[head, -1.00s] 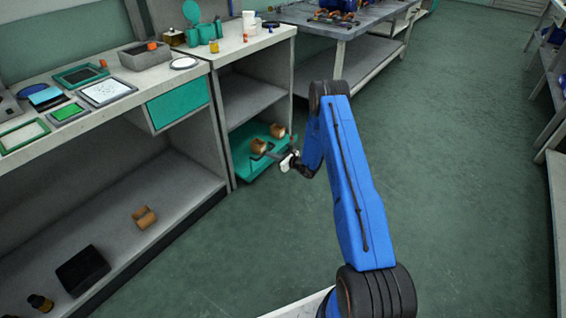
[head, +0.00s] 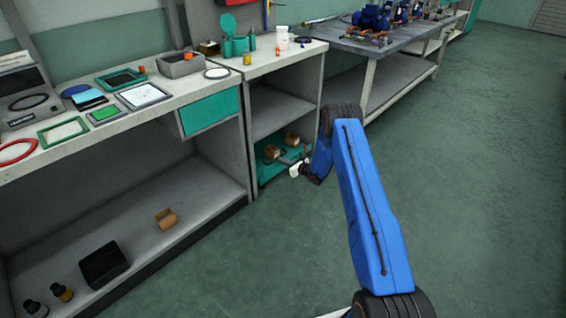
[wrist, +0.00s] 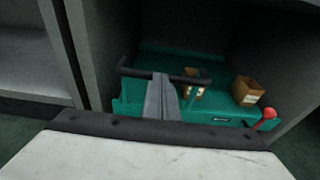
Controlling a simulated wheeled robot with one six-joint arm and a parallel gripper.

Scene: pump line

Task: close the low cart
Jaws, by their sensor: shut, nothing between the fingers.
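The low cart (head: 267,174) is teal and sits in the bottom bay of the shelf unit, its front close to the bay's opening. The wrist view shows its teal deck (wrist: 148,61), a dark handle bar (wrist: 138,71) across it and a red knob (wrist: 267,119) at the right corner. Small brown boxes (wrist: 247,91) stand on the deck. My gripper (head: 290,160) is at the cart's front. Its grey fingers (wrist: 161,80) are shut and empty, with their tips at the handle bar; I cannot tell whether they touch it.
Grey side panels of the bay (wrist: 92,50) stand close on both sides of the cart. A long bench (head: 70,150) with a teal drawer (head: 211,112) is on the left. A dark bin (head: 104,264) stands on its lower shelf. The green floor (head: 480,180) is clear on the right.

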